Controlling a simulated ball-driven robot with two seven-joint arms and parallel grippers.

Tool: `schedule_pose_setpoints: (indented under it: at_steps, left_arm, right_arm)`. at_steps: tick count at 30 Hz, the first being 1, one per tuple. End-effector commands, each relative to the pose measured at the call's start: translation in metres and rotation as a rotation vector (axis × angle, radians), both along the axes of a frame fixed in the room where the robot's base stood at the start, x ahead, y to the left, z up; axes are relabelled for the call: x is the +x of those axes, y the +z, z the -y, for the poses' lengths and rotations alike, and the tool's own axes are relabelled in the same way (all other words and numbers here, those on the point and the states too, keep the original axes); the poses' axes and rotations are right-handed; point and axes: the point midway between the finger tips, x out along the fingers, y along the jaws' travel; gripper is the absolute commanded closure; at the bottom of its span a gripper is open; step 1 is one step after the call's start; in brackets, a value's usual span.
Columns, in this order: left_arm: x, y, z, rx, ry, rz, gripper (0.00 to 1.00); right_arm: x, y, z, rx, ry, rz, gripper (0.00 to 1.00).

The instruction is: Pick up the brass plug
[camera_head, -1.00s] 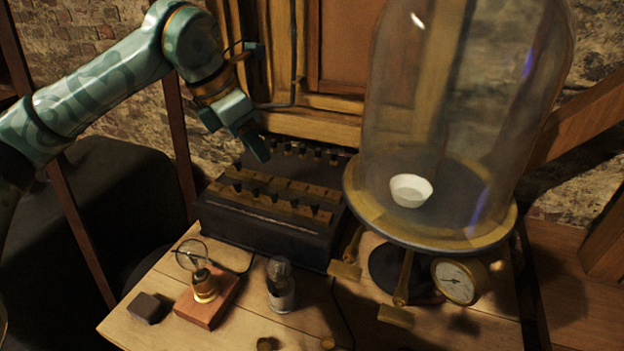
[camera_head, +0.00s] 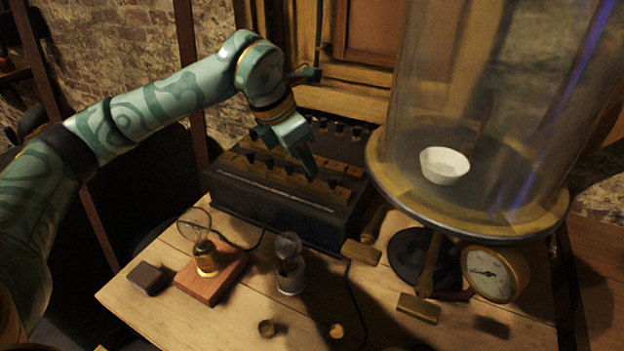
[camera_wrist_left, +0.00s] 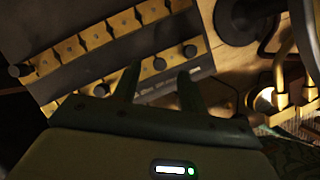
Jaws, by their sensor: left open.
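A dark box (camera_head: 235,198) on the table carries brass blocks (camera_head: 266,172) in rows. Several dark-headed plugs stand along these blocks; which one is the brass plug I cannot tell. My left gripper (camera_head: 306,168) is open and empty, pointing down over the box's right part. I cannot tell whether the fingers touch anything. My right gripper is not in view.
A glass bell jar on a brass-rimmed plate (camera_head: 500,228) with a white bowl (camera_head: 444,165) stands close right of the box.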

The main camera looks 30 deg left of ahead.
Motion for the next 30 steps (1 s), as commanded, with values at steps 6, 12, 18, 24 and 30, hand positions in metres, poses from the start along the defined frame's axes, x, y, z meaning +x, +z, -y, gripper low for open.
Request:
schedule_pose_setpoints:
  at_steps: [6, 12, 18, 24, 30]
  left_arm:
    - [0.010, -0.030, 0.006, -0.001, -0.001, -0.003, 0.57]
    - [0.009, -0.027, 0.006, 0.000, 0.000, 0.000, 0.66]
    - [0.009, -0.027, 0.006, 0.000, 0.000, -0.001, 1.00]
    - [0.009, -0.027, 0.006, 0.000, 0.000, -0.001, 1.00]
    - [0.009, -0.014, 0.006, 0.000, 0.000, 0.001, 1.00]
  right_arm:
    - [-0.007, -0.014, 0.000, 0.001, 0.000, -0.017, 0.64]
    - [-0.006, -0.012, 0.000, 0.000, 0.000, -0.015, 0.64]
    - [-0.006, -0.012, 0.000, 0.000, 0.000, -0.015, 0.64]
    - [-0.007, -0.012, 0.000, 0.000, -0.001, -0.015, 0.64]
    - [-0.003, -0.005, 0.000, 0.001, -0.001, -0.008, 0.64]
